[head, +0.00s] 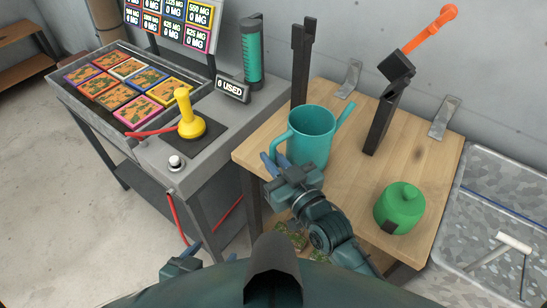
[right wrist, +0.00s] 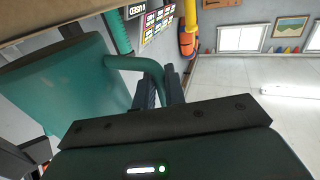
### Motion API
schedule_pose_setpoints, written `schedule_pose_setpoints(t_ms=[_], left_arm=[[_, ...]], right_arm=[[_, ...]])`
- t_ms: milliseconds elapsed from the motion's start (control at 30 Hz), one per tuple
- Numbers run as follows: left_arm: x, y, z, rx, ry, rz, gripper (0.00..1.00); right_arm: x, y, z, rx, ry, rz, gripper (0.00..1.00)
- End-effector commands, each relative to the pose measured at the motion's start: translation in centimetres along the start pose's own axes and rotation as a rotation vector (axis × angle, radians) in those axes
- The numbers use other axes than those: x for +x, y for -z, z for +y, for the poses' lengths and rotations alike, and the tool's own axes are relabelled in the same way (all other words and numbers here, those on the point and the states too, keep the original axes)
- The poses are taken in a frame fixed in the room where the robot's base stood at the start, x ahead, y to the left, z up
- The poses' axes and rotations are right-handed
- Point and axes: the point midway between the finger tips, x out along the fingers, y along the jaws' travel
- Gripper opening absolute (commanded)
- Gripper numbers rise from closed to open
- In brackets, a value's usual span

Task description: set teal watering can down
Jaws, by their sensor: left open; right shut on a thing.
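The teal watering can (head: 318,140) is upright at the near left part of the wooden bench (head: 345,185), its spout toward the right. My right gripper (head: 270,162) is shut on its handle, on the can's left side. In the right wrist view the can (right wrist: 70,90) fills the left, with its handle (right wrist: 135,63) between the fingers (right wrist: 158,88). Whether its base touches the bench is hard to tell. My left gripper (head: 212,254) is open and empty, low at the bottom left, away from the can.
Dark upright posts with an orange-handled piece (head: 425,40) stand at the back. A console with a yellow joystick (head: 187,120) adjoins on the left. Bare wood lies between can and pot.

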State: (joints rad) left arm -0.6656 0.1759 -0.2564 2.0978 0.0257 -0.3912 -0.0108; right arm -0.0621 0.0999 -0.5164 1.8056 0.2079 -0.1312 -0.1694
Motion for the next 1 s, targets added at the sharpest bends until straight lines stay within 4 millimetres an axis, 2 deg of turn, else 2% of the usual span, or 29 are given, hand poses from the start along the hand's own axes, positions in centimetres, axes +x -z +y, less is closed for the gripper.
schedule_pose_setpoints(t_ms=[200, 1000], left_arm=[[0.2, -0.6, 0.2, -0.001, -0.006, -0.001, 0.69], [0.3, -0.6, 0.2, 0.004, -0.007, 0.004, 0.69]], right_arm=[[0.0, -1.0, 0.0, -0.001, 0.000, 0.002, 0.00], [0.0, -1.6, 0.0, -0.001, 0.000, 0.002, 0.00]])
